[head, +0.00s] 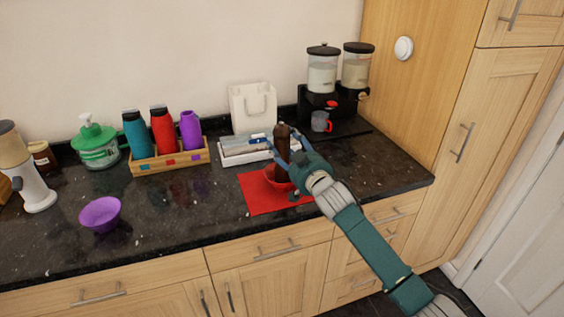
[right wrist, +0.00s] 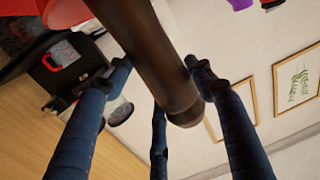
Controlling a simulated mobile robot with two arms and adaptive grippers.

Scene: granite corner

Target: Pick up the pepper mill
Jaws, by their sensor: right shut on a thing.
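The pepper mill (head: 282,142) is dark brown and stands roughly upright over the red bowl (head: 277,178). Whether its foot is inside the bowl, above it or behind it I cannot tell. My right gripper (head: 285,148) is shut on the pepper mill, with blue fingers around its body. In the right wrist view the mill (right wrist: 155,50) runs between the fingers (right wrist: 160,80), its rounded end showing beyond them. My left gripper is not in view.
The bowl is on a red mat (head: 258,199) near the counter's front edge. Behind are a white tray (head: 230,155), a white bag (head: 253,106) and a black dispenser (head: 322,105). A bottle crate (head: 170,161) and purple bowl (head: 100,214) stand left. Counter between is clear.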

